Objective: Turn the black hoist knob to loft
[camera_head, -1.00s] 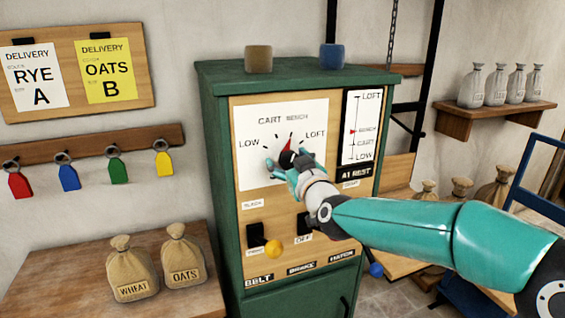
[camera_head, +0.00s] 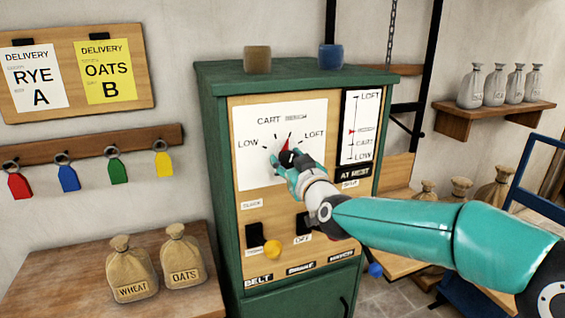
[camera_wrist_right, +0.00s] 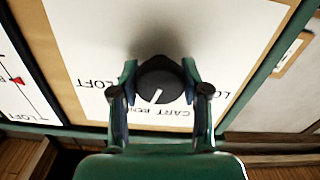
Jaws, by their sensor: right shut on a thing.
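The black hoist knob (camera_head: 286,158) sits on a white dial plate (camera_head: 255,165) marked LOW, CART, BENCH and LOFT on the green cabinet. A red pointer (camera_head: 285,145) at the knob points up, near BENCH. My right gripper (camera_head: 287,165) is shut on the knob and hides much of it. In the right wrist view, the knob (camera_wrist_right: 160,80) is between the two fingertips (camera_wrist_right: 160,88), and its white line points towards the CART and BENCH lettering, away from LOFT. My left gripper is not in view.
A scale (camera_head: 361,125) right of the dial has a red marker near BENCH, above an AT REST sign (camera_head: 355,172). Black switches (camera_head: 254,235) and a yellow ball (camera_head: 272,247) are below. Sacks (camera_head: 131,270) stand on the left table.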

